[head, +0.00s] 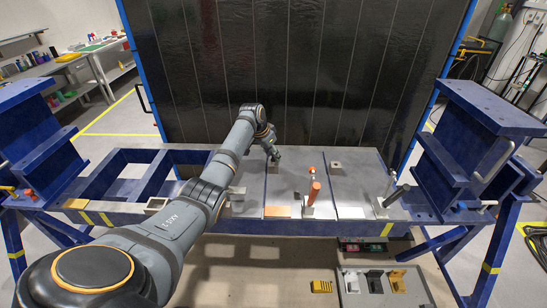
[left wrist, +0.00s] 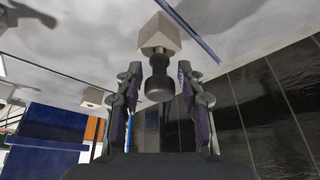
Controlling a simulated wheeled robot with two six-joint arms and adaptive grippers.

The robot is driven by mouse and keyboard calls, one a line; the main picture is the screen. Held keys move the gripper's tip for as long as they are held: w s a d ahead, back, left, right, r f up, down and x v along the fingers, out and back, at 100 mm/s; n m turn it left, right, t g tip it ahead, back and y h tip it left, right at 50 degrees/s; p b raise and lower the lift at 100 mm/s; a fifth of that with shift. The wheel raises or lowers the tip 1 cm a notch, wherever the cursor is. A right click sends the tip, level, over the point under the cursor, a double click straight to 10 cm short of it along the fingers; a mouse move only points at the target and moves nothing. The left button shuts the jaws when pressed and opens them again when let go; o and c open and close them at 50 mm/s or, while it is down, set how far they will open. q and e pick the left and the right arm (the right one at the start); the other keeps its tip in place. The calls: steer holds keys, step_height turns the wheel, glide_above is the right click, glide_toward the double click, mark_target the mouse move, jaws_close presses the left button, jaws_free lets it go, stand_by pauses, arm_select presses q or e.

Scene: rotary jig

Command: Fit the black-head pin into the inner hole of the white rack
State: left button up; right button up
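In the left wrist view a black-head pin (left wrist: 158,86) stands with its thin shank in a pale block (left wrist: 160,36). My left gripper (left wrist: 160,98) is open, its two fingers on either side of the black head with gaps on both sides. In the head view my left gripper (head: 273,155) is at the back of the grey table, and it and my arm hide most of that pin and block. Several pale holders stand on the table; I cannot tell which is the white rack. My right gripper is not in view.
An orange pin (head: 314,191) and a dark tilted pin (head: 397,195) stand in holders at the front right. A small pale block (head: 335,167) is right of the gripper. Blue jig frames (head: 480,115) flank the table, and a black panel (head: 330,70) rises behind it.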

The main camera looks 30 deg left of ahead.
arm_select(q)
jaws_close()
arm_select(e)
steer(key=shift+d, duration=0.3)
arm_select(q)
steer(key=shift+r, duration=0.1)
